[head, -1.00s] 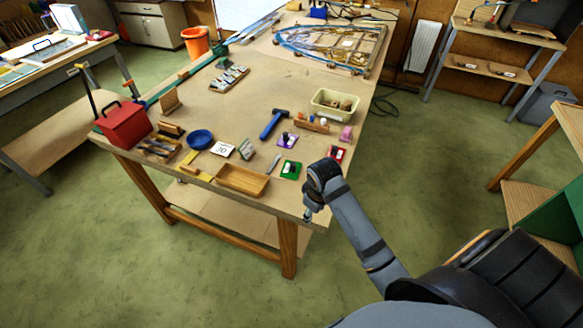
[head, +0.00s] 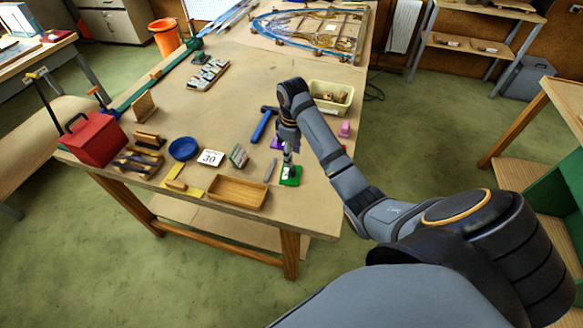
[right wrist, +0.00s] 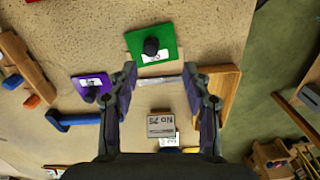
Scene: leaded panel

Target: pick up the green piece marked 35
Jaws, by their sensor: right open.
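The green piece (head: 290,175) lies flat near the front right edge of the workbench, with a dark knob and a white label. In the right wrist view the green piece (right wrist: 135,40) is at the top centre; I cannot read its number. My right gripper (head: 288,157) is above the bench by the green piece in the head view. In the right wrist view its fingers (right wrist: 159,70) are spread, with nothing between the tips; the green piece shows just beyond them. My left gripper is not in view.
A purple piece (right wrist: 84,82), a blue hammer (right wrist: 75,119) and a wooden tray (head: 238,191) lie nearby. A cream bin (head: 341,97) and a pink piece (head: 345,129) are farther right. A blue bowl (head: 183,148) and a card marked 30 (head: 210,158) lie left.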

